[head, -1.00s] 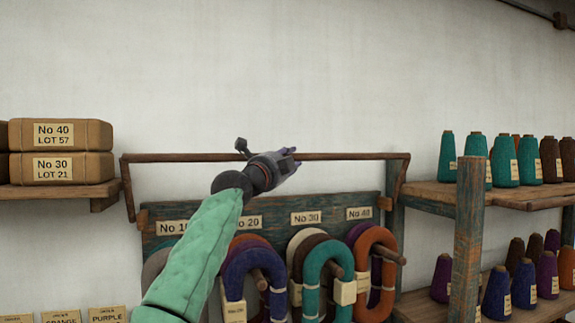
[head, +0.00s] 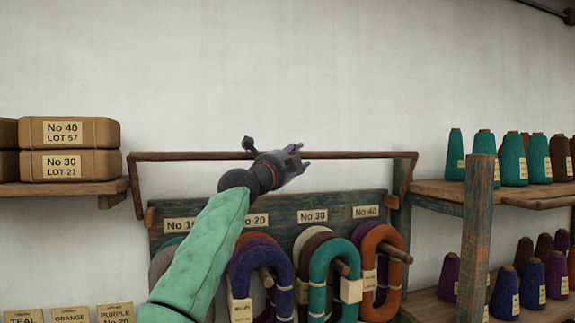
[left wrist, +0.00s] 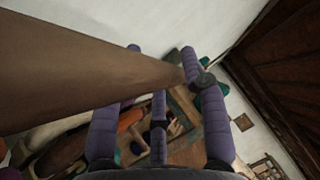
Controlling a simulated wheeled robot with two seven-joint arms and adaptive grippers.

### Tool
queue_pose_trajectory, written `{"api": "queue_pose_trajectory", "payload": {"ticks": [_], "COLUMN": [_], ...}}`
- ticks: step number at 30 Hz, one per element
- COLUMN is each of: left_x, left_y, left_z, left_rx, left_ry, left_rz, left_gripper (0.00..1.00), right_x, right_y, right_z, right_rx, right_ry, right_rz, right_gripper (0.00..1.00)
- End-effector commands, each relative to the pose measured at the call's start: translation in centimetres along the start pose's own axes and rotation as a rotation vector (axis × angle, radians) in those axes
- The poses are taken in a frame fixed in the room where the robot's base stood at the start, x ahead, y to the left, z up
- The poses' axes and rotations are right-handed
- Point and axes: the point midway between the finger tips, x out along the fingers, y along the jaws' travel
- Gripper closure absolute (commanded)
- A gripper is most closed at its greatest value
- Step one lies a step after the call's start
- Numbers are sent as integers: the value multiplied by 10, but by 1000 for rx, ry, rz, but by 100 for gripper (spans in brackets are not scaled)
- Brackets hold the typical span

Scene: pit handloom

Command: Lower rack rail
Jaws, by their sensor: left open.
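The rack rail (head: 350,155) is a thin brown wooden bar. It spans level above the hank rack, with a short side arm sloping down at each end to the blue-green board (head: 285,213). My left gripper (head: 301,158) is at the middle of the rail, its fingers open and spread. In the left wrist view the rail (left wrist: 70,62) runs in large from the left, across the left finger, and ends near the right finger of my gripper (left wrist: 160,70). I cannot tell whether they touch. My right gripper is not in view.
Wrapped packages (head: 70,133) sit on a shelf (head: 75,189) at the left. Yarn cones (head: 513,160) stand on shelves at the right, behind a post (head: 476,235). The wall above the rail is clear.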

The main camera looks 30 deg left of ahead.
Motion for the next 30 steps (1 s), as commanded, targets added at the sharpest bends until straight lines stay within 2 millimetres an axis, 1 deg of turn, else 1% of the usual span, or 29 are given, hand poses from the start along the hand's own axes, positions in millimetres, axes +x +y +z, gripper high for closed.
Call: {"api": "queue_pose_trajectory", "payload": {"ticks": [5, 11, 30], "left_x": [-11, -30, -104], "left_y": [-1, 0, 1], "left_z": [1, 0, -1], "left_rx": [1, 0, -1], "left_ry": [0, -1, 1], "left_rz": [1, 0, 2], "left_gripper": [57, 57, 57], "right_x": [0, 0, 0], "right_y": [0, 0, 0], "right_z": [0, 0, 0], "right_rx": [0, 0, 0], "right_ry": [0, 0, 0], "right_rz": [0, 0, 0], "right_gripper": [7, 7, 7]}}
